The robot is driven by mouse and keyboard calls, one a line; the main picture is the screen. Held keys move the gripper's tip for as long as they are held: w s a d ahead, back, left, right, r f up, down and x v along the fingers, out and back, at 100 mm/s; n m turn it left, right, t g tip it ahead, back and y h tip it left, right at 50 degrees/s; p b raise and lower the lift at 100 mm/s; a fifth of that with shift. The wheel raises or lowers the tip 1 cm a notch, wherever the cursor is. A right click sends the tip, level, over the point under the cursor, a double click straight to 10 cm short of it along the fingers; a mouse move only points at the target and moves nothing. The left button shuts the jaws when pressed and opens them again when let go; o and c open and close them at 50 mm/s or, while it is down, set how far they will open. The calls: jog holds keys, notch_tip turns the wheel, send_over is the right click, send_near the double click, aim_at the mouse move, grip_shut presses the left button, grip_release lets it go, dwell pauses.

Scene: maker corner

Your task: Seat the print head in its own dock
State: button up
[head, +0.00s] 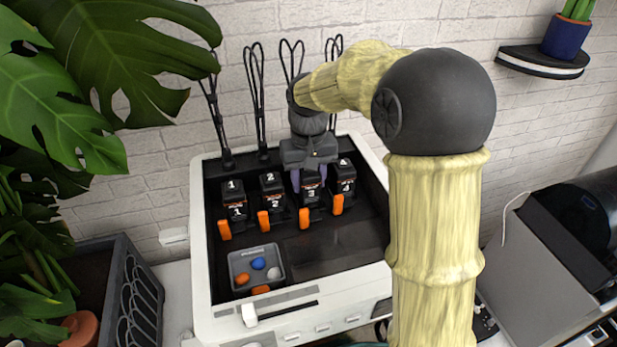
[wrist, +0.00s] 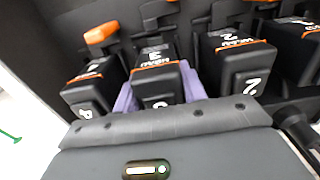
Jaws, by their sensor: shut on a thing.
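The print head marked 3 (head: 312,195) is a black block with an orange-striped label, at the third dock from the left. My gripper (head: 309,181) is above it, its purple fingers shut on the block's two sides. In the wrist view, print head 3 (wrist: 157,85) is between the fingers of my gripper (wrist: 159,93). It is upright and about level in line with its neighbours. My gripper hides its top in the head view. I cannot tell whether it is fully down in the dock. An orange lever (head: 304,217) is in front of it.
Print heads 1 (head: 233,193), 2 (head: 270,188) and 4 (head: 345,177) stand close beside it in the same row. Looped black cables rise behind. A grey tray (head: 238,280) with coloured balls is at the front left of the white-framed printer (head: 202,270). The dark floor right of it is clear.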

jog(key=shift+f, duration=0.2)
dwell(0.6)
jog(key=o, duration=1.2)
notch_tip(320, 180, up, 17)
jog(key=b, duration=0.1)
jog(key=shift+r+b, duration=0.2)
jog(key=shift+b, duration=0.1)
